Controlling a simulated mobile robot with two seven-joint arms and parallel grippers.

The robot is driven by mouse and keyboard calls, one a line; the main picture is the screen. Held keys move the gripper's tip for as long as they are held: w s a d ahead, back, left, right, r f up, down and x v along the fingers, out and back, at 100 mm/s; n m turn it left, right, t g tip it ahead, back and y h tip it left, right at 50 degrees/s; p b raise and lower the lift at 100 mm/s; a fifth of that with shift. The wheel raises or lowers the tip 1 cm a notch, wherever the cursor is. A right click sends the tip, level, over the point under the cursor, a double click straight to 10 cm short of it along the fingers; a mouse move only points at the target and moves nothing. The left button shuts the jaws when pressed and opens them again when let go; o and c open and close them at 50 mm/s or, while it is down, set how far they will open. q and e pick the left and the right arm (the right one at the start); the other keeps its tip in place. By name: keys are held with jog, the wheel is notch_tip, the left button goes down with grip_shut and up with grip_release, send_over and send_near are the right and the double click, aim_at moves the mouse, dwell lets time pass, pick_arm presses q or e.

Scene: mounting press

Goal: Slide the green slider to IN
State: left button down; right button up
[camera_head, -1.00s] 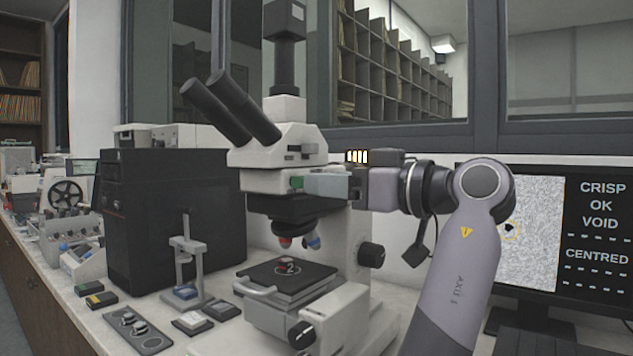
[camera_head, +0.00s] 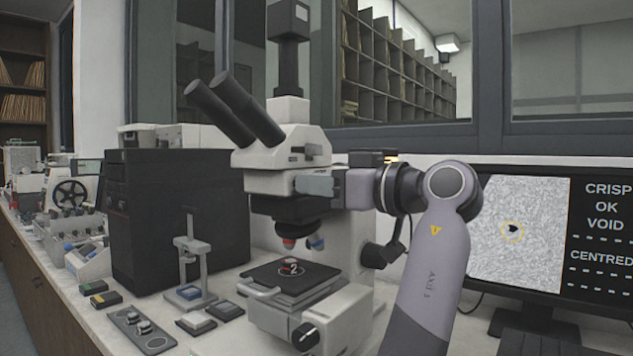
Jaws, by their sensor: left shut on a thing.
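The white microscope (camera_head: 268,184) stands at the middle of the bench. My left gripper (camera_head: 305,184) is level with the side of its head, below the eyepieces, and comes at it from the right. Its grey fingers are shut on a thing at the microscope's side. No green of the slider shows now; the fingers hide that spot, so I take the held thing to be the green slider. I cannot read any IN mark. My right gripper is not in view.
A sample (camera_head: 290,267) sits on the microscope stage below the objectives. A monitor (camera_head: 520,235) behind my arm reads CRISP, OK, VOID and CENTRED. A black cabinet (camera_head: 180,215) and a small stand (camera_head: 189,255) are to the left. A window is behind.

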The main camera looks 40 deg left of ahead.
pick_arm(q)
jog(key=shift+w+a+r+p, duration=0.15)
jog(key=shift+w+p, duration=0.6)
jog(key=shift+w, duration=0.65)
jog(key=c, duration=1)
grip_release()
jog(key=shift+w, duration=0.15)
jog(key=shift+c, duration=0.2)
jog(key=d, duration=0.7)
jog(key=shift+w, duration=0.35)
jog(key=shift+d, duration=0.1)
